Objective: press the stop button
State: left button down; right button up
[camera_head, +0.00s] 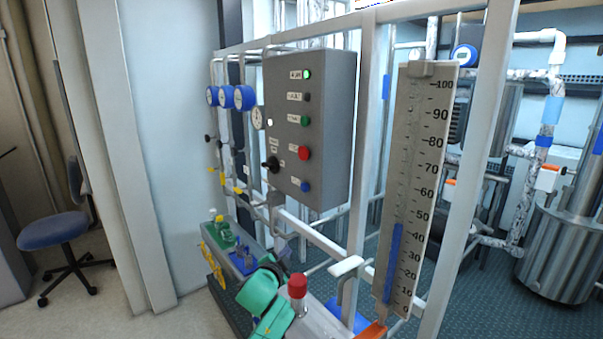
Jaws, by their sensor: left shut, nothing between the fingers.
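A grey control box (335,130) is mounted on the white frame in the middle of the view. Its front has a column of lights and buttons: a lit green light at the top, a dark one, a green button (305,121), a red button (304,153) and a blue button (305,187). The labels are too small to read; the red one looks like the stop button. My left gripper (285,247), at the end of a teal arm, is low in the view, below the box and apart from the buttons. It looks shut and empty. My right gripper is not visible.
A black knob (271,164) sits left of the buttons. Blue gauges (227,97) and pipes stand left of the box. A tall level scale (418,180) is at the right. A red-capped fitting (298,287) is near my arm. A blue chair (55,229) stands far left.

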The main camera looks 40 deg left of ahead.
aim_at(304, 153)
pick_arm(q)
jog(key=s+a+r+t+y+p, duration=0.1)
jog(key=s+r+t+y, duration=0.1)
jog(key=r, duration=1.2)
jog(key=s+r+t+y+p, duration=0.1)
jog(key=s+r, duration=0.3)
jog(key=r, duration=1)
jog(key=shift+s+a+t+y, duration=0.15)
jog(key=shift+a+t+y, duration=0.25)
jog(key=shift+t+y, duration=0.15)
jog(key=w+d+b, duration=0.1)
jog(key=w+d, duration=0.1)
jog(key=w, duration=0.6)
jog(key=shift+w+d, duration=0.25)
jog(key=shift+d, duration=0.05)
jog(key=shift+w+d, duration=0.1)
jog(key=shift+w, duration=0.3)
